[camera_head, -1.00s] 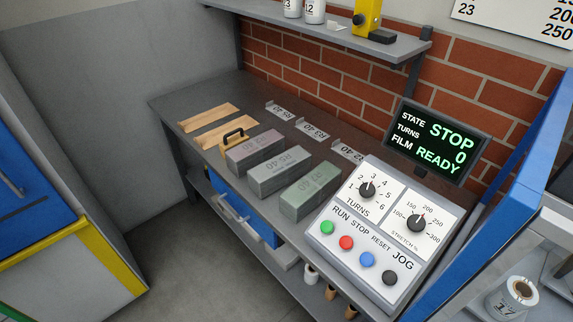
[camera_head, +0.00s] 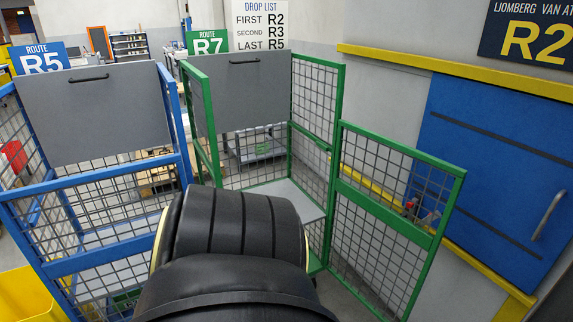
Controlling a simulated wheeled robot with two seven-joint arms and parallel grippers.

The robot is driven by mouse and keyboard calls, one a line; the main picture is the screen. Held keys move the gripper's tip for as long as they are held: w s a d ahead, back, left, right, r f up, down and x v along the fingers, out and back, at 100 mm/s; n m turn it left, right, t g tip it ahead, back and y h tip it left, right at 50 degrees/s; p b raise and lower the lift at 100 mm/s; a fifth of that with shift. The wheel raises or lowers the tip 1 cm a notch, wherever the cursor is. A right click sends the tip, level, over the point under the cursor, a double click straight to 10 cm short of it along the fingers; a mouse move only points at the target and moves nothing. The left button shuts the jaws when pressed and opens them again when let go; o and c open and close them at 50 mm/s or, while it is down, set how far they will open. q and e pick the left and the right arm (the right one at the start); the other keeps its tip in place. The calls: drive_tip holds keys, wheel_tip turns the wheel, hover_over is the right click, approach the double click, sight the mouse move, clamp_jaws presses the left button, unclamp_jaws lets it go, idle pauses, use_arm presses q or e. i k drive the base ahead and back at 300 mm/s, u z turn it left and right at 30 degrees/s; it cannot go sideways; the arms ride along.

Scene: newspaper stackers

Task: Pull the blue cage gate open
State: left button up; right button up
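The blue cage (camera_head: 165,95) stands at the left of the head view under a route R5 sign. Its gate (camera_head: 105,257) is a low blue-framed mesh panel with a middle rail. The gate spans the cage front and looks closed. A black arm part of mine fills the lower middle and hides the gate's right end. Neither of my grippers is in view.
The green R7 cage (camera_head: 205,125) stands to the right, its green mesh gate (camera_head: 388,222) swung open toward me. A blue wall door (camera_head: 490,155) with a yellow frame is at the right. A yellow bin (camera_head: 30,298) sits at the lower left.

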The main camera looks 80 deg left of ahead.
sight(48, 271)
drive_tip(key=u, duration=4.1)
drive_tip(key=i, duration=0.95)
drive_tip(key=z, duration=0.55)
